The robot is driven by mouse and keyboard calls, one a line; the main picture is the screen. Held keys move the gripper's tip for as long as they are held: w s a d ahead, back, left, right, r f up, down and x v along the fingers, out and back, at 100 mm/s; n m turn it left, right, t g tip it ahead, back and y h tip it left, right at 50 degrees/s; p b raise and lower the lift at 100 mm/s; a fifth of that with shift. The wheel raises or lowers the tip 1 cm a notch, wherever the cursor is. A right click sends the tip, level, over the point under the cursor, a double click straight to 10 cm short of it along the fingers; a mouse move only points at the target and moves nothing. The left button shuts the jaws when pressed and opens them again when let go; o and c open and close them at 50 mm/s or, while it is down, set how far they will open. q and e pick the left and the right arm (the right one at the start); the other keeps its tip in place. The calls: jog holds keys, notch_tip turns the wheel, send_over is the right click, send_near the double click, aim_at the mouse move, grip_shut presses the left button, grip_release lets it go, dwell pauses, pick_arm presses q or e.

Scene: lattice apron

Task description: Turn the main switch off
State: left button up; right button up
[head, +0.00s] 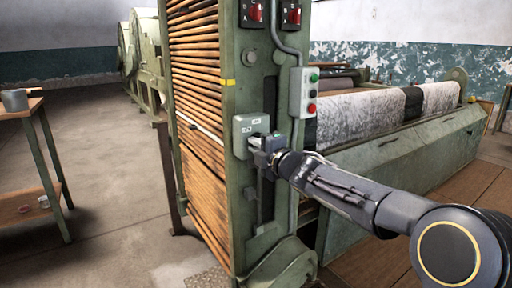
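A grey-green switch box (243,128) with small white labels is fixed to the front of the green machine post. My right gripper (256,142) reaches in from the right and is at the lower right part of this box. Its fingers hide whatever handle is there, and I cannot tell whether they touch it or are shut. Two red rotary switches (253,12) sit on dark plates at the top of the post, the other one to the right (292,15). The box's label text is too small to read. My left gripper is not in view.
A push-button box (303,92) with green and red buttons hangs right of the switch box, below a grey conduit (290,48). Wooden slats (200,90) line the post's left side. A long roller machine (400,135) stands behind my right arm. Open floor (115,180) lies left.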

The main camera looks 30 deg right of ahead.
jog(key=o, duration=0.4)
jog(key=shift+d, duration=0.1)
jog(key=s, duration=0.2)
jog(key=s+p, duration=0.1)
jog(key=s, duration=0.4)
jog(key=shift+s+d, duration=0.3)
jog(key=shift+s, duration=0.05)
